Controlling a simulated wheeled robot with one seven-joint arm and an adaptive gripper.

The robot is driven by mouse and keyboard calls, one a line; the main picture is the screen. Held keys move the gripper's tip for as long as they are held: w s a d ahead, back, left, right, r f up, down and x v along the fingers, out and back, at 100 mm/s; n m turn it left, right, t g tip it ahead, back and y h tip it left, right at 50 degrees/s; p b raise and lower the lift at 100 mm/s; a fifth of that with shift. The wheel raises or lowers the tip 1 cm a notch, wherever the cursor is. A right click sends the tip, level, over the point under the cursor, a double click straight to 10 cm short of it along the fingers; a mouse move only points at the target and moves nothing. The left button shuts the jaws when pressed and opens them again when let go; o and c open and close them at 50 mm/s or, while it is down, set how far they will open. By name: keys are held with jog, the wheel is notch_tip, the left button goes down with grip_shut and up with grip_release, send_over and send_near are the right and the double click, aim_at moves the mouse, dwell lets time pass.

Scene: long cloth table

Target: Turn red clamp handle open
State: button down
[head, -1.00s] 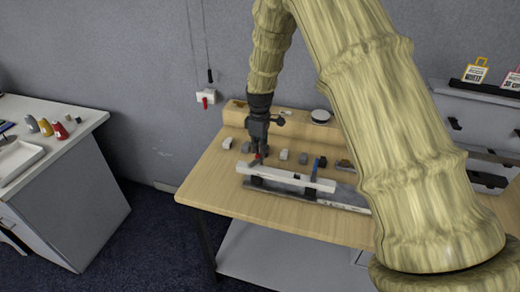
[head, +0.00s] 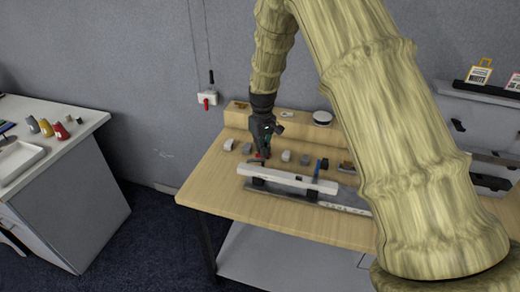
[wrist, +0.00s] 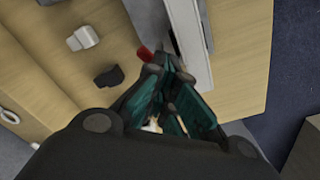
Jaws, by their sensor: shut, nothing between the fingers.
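The red clamp handle (wrist: 145,53) shows in the wrist view as a small red piece beside the white bar, just beyond my fingertips. In the head view a small bit of red (head: 259,156) shows at my gripper's tips, mostly hidden by the fingers. My gripper (wrist: 168,68) is shut and empty, pointing down behind the left part of the white bar. It also shows in the head view (head: 263,157). The white bar (head: 305,182) lies along the wooden table. I cannot tell whether the fingers touch the handle, nor the handle's exact angle.
Several small grey and white blocks stand behind the bar, one grey block (head: 286,156) just right of my gripper. A blue upright piece (head: 318,167) stands farther right. A raised wooden ledge (head: 236,116) runs along the back. The table's front left (head: 215,190) is clear.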

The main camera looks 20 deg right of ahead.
jog(key=m, duration=0.2)
jog(key=f+m, duration=0.1)
jog(key=m, duration=0.1)
jog(key=s+m, duration=0.1)
jog(key=m, duration=0.1)
jog(key=shift+d+f, duration=0.2)
jog(key=shift+d, duration=0.1)
jog(key=m, duration=0.4)
jog(key=shift+a, duration=0.25)
jog(key=c, duration=1)
grip_release()
jog(key=shift+w+a+f, duration=0.1)
jog(key=shift+a+f, duration=0.05)
jog(key=shift+c, duration=0.2)
jog(key=o, duration=0.5)
jog(key=shift+w+d+f, duration=0.2)
jog(key=shift+w+f, duration=0.05)
jog(key=shift+w, duration=0.1)
jog(key=shift+s+d+r, duration=0.1)
jog(key=shift+s+r, duration=0.1)
jog(key=shift+r, duration=0.35)
jog(key=shift+w, duration=0.1)
